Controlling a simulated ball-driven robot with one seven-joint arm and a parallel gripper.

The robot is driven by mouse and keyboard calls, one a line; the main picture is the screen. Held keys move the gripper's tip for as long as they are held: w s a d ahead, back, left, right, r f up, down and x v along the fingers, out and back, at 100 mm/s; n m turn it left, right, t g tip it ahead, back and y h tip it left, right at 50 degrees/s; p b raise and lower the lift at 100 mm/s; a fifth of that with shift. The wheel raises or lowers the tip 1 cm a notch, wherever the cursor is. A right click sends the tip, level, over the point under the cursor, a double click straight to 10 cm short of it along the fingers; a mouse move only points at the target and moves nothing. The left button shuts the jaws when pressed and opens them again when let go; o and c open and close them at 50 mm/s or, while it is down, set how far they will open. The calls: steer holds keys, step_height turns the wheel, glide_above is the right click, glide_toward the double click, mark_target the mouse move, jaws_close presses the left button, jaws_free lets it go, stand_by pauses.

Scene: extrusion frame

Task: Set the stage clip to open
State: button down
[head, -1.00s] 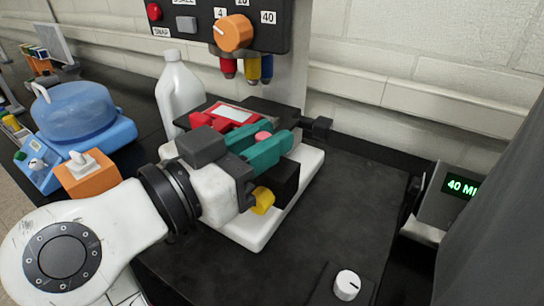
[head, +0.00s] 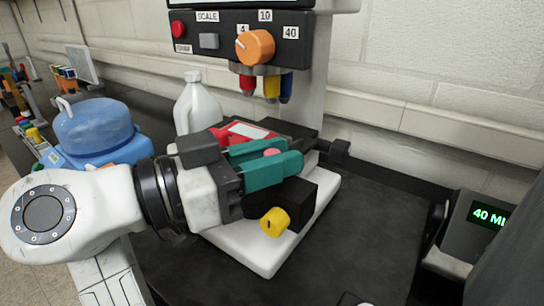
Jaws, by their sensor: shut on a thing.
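A microscope-like device stands on the dark bench, with a white base (head: 262,258) and a black stage (head: 285,130). On the stage lies a red part (head: 222,133) around a pale slide-like plate (head: 250,131); I cannot tell how the stage clip is set. My gripper (head: 276,158) has teal fingers and reaches over the stage from the left. Its fingers are shut on a small pink-red piece (head: 271,152), which looks like part of the clip. The fingers and gripper body hide much of the clip and the stage's near side.
Above the stage hang red, yellow and blue objectives (head: 271,86) below a panel with an orange dial (head: 255,47). A yellow knob (head: 274,222) is on the near side. A white bottle (head: 197,105) and a blue jug (head: 98,128) stand left.

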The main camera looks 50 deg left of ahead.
steer(key=c, duration=1.1)
jaws_free()
steer(key=b+v, duration=0.1)
steer(key=v, duration=1)
steer(key=shift+f+b, duration=0.1)
steer(key=shift+b, duration=0.2)
steer(key=shift+w, duration=0.1)
